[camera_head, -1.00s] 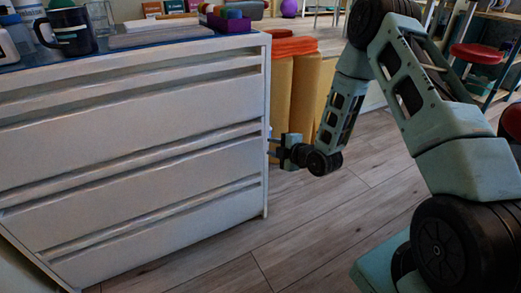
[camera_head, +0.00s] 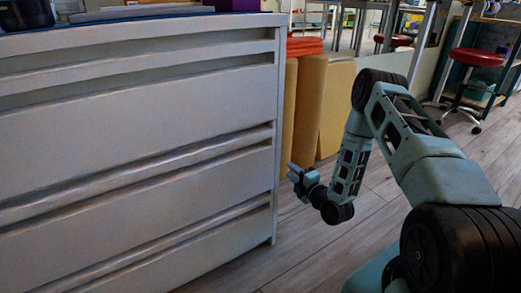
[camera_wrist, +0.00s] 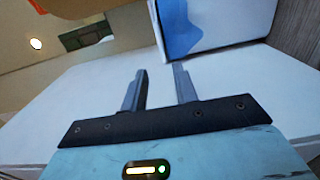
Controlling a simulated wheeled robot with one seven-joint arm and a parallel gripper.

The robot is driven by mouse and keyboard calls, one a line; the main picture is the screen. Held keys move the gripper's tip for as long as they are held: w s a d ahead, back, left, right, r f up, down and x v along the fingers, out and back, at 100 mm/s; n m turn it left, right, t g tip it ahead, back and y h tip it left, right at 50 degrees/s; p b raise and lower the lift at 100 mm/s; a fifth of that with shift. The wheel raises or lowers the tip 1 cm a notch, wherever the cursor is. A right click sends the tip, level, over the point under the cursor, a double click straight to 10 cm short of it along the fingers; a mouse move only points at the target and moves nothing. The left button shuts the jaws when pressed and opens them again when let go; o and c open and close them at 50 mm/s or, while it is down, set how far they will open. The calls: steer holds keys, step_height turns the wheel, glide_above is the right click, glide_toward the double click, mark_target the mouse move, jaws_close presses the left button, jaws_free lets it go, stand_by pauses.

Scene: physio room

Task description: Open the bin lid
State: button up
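No bin or bin lid can be made out in either current view. My gripper (camera_head: 294,172) is beside the right end of the white drawer cabinet (camera_head: 140,115) in the head view, low over the floor. In the wrist view its two fingers (camera_wrist: 160,72) stand apart with nothing between them. Beyond the fingertips is a pale surface with a white panel bearing a blue patch (camera_wrist: 184,28). I cannot tell what that panel belongs to.
Yellow upright pads (camera_head: 321,107) stand behind my gripper, with orange folded items (camera_head: 304,46) near them. A red stool (camera_head: 475,58) is at the upper right. Wooden floor (camera_head: 385,175) is open between the cabinet and the back.

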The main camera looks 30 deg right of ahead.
steer(key=w+b, duration=0.8)
steer(key=w, duration=0.9)
steer(key=shift+w+a, duration=0.15)
steer(key=shift+a, duration=0.15)
jaws_close()
